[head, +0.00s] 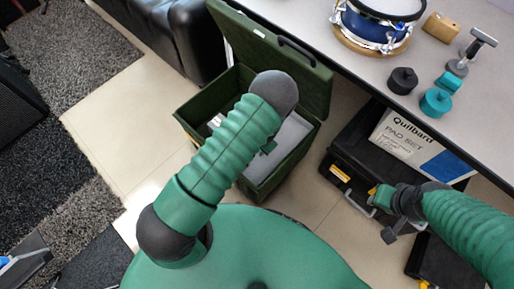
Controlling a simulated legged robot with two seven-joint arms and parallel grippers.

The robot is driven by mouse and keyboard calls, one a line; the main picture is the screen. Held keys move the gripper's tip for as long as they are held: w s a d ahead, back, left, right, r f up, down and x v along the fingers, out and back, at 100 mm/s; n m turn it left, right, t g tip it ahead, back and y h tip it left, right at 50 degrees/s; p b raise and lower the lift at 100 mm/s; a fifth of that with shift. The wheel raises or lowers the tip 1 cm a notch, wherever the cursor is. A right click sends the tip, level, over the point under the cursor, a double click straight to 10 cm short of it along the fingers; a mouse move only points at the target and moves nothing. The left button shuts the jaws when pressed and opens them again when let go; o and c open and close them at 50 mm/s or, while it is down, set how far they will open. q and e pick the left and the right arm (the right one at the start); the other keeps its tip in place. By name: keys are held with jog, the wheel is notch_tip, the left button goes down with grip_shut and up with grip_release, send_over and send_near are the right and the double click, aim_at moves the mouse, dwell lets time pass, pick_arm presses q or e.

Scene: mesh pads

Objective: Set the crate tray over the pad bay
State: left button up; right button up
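A dark green crate (190,117) stands open on the floor, its lid (268,50) tilted back towards the table. Inside it a flat light-grey surface (291,137), possibly the tray, shows at the right. Small white items (216,121) show at the left of the crate's inside. My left arm crosses over the crate and hides much of its middle, so the pad bay cannot be made out. My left gripper (268,147) is mostly hidden behind the arm, inside the crate's outline. My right gripper (381,196) is beside a black case, right of the crate; its fingers are too small to read.
The black case (345,140) carries a white-and-blue "Quilband PAD SET" box (420,143). The table (300,14) above holds a blue drum (376,27), a wooden block (441,27) and black and teal pieces. A black sofa (190,45) stands behind left. Tiled floor (115,120) is clear left of the crate.

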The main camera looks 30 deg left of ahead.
pick_arm(q)
notch_tip(320, 180, up, 14)
jog(key=d+p, duration=0.2)
jog(key=p, duration=0.3)
jog(key=shift+s+d+r, duration=0.2)
jog(key=shift+s+d, duration=0.2)
